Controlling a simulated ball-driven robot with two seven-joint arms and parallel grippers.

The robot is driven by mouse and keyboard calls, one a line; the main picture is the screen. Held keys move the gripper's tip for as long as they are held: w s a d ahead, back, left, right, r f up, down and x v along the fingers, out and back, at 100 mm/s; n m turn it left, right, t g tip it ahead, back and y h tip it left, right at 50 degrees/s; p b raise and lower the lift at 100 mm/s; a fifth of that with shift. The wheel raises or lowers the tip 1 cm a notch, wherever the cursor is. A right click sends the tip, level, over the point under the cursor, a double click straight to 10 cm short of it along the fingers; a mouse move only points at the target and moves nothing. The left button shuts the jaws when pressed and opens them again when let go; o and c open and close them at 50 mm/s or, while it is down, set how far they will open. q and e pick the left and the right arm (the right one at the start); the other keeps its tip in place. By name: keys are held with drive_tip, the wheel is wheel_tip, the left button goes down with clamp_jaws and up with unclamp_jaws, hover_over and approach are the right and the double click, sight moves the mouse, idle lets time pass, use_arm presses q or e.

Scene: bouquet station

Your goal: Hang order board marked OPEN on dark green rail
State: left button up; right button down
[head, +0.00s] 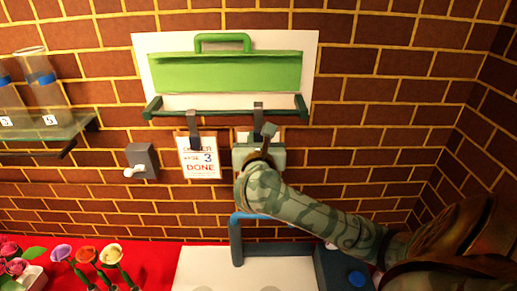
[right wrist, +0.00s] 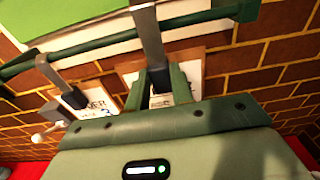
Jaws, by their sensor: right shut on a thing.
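The dark green rail (head: 225,113) runs along the brick wall below a bright green panel. My right gripper (right wrist: 156,88) is shut on the grey hanger (right wrist: 149,35) of an order board (right wrist: 157,99). In the head view this hanger (head: 258,108) crosses in front of the rail, its top a little above it; I cannot tell whether it is hooked over. The gripper hides most of this board, and its word cannot be read. My left gripper is out of view.
A grey wall box with a white lever (head: 141,160) is left of the DONE board. A glass shelf (head: 45,137) with vases is at far left. Flowers (head: 88,255) stand at the red table's left. A blue bar frame (head: 237,240) rises below my right gripper.

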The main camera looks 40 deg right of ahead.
drive_tip(key=shift+b+x, duration=0.35)
drive_tip(key=shift+x, duration=0.55)
drive_tip(key=shift+w+d+f+b, duration=0.25)
drive_tip(key=shift+w+f+b, duration=0.05)
drive_tip(key=shift+f+b, duration=0.75)
drive_tip(key=shift+f, duration=0.1)
drive_tip(key=c, duration=1.1)
unclamp_jaws()
drive_tip(key=shift+c, duration=0.2)
